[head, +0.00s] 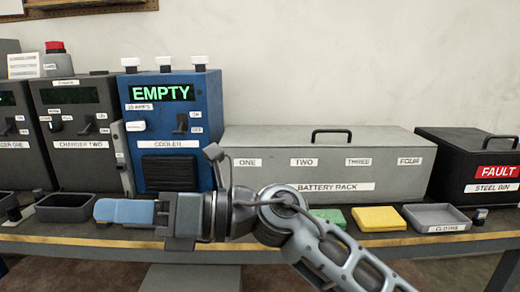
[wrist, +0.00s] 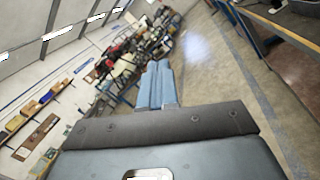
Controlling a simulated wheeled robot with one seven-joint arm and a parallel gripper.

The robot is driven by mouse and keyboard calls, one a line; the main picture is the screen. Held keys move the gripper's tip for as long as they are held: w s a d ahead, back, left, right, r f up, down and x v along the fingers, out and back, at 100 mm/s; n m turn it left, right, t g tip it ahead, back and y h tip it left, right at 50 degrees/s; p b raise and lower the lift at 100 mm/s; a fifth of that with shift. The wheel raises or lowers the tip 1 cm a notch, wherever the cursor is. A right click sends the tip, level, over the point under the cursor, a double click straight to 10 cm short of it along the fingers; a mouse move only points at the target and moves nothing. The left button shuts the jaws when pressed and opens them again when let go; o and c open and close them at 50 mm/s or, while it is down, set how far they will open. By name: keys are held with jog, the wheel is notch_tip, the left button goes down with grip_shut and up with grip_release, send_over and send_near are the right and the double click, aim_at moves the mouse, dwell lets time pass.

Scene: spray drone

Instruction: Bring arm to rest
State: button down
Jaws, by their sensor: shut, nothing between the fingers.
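My arm reaches in from the lower right of the head view, with my gripper (head: 124,212) pointing left in front of the bench's front edge. Its blue fingers are closed together with nothing between them. In the wrist view my gripper (wrist: 160,84) shows its two blue fingers side by side, pointing away over open floor. The blue cooler (head: 172,120) stands behind my wrist and its display reads EMPTY. The grey battery rack (head: 325,165) is to its right with its lid on. My arm hides part of the bench in front of the cooler and rack.
Charger two (head: 82,130) stands left of the cooler, with a dark tray (head: 64,208) before it. A green cloth (head: 328,217), a yellow cloth (head: 379,219) and a grey cloths tray (head: 436,217) lie front right. The black steel bin (head: 470,165) reads FAULT. The wrist view shows clear floor (wrist: 225,75).

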jog(key=s+d+r+m+t+y+p, duration=0.1)
jog(key=s+d+r+m+t+y, duration=0.45)
jog(key=m, duration=0.45)
jog(key=s+d+f+m+t+h+p, duration=0.1)
jog(key=d+f+m+t+h, duration=0.35)
jog(key=m+t, duration=0.65)
jog(key=s+d+f+m+t+h, duration=0.1)
jog(key=d+f+m+t+h, duration=0.2)
jog(key=d+m+t+h, duration=0.55)
jog(key=s+d+f+m+g+h+p, duration=0.1)
jog(key=s+d+f+m+h+p, duration=0.1)
jog(key=s+d+f+m+h, duration=1.05)
jog(key=s+d+f+m+g, duration=0.1)
jog(key=s+d+m+g, duration=0.5)
jog(key=s, duration=0.7)
jog(key=shift+s+d+f+m+y+p, duration=0.3)
jog(key=shift+d+m+y+p, duration=0.1)
jog(key=shift+d, duration=0.65)
